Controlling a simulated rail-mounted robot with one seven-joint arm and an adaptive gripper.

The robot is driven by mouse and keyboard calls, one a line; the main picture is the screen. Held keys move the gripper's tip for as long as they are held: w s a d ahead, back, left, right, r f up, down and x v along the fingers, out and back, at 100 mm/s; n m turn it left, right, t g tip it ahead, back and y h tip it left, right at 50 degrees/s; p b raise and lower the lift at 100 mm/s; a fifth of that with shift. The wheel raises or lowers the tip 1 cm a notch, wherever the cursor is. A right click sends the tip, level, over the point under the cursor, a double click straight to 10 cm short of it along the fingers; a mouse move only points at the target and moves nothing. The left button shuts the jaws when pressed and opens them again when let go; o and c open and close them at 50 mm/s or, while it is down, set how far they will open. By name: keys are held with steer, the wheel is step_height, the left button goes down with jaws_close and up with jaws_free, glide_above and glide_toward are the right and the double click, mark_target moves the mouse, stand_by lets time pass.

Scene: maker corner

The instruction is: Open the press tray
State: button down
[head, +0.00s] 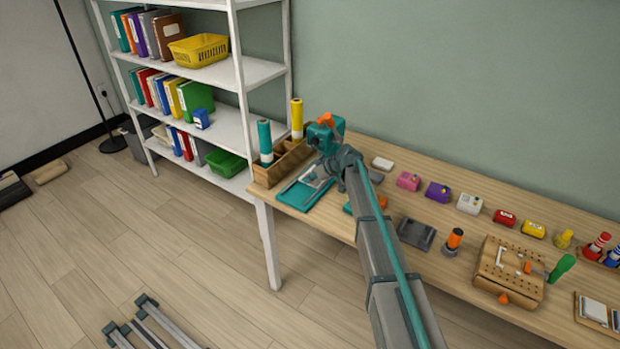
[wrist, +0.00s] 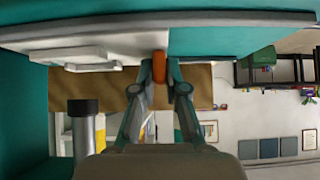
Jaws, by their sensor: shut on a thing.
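In the wrist view my gripper (wrist: 159,82) has its two fingers closed on a small orange handle (wrist: 159,66). The handle meets the edge of a flat teal and white part (wrist: 215,42) across the top of the picture. In the head view a teal press tray (head: 297,197) lies at the left end of the workbench, with a pale grey piece over it. A teal block with orange on top (head: 325,132) stands above it at the end of my arm.
A wooden rack (head: 268,174) with teal and yellow rolls stands close behind the tray. A white shelf unit (head: 250,125) is to the left. A grey tray (head: 416,234), an orange-topped tool (head: 453,240) and a pegboard (head: 508,270) stand right of my arm.

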steer(key=shift+s, duration=0.1)
steer(key=s+a+b, duration=0.1)
steer(key=s, duration=0.2)
steer(key=s+a+b, duration=0.2)
steer(key=s, duration=0.1)
steer(key=s+a+b, duration=0.1)
steer(key=s+b, duration=0.1)
steer(key=s, duration=0.1)
steer(key=shift+a+f, duration=0.1)
steer(key=shift+a, duration=0.3)
steer(key=shift+s+a+b, duration=0.2)
steer(key=shift+s+b, duration=0.1)
steer(key=c, duration=1.2)
jaws_free()
steer(key=v, duration=1.2)
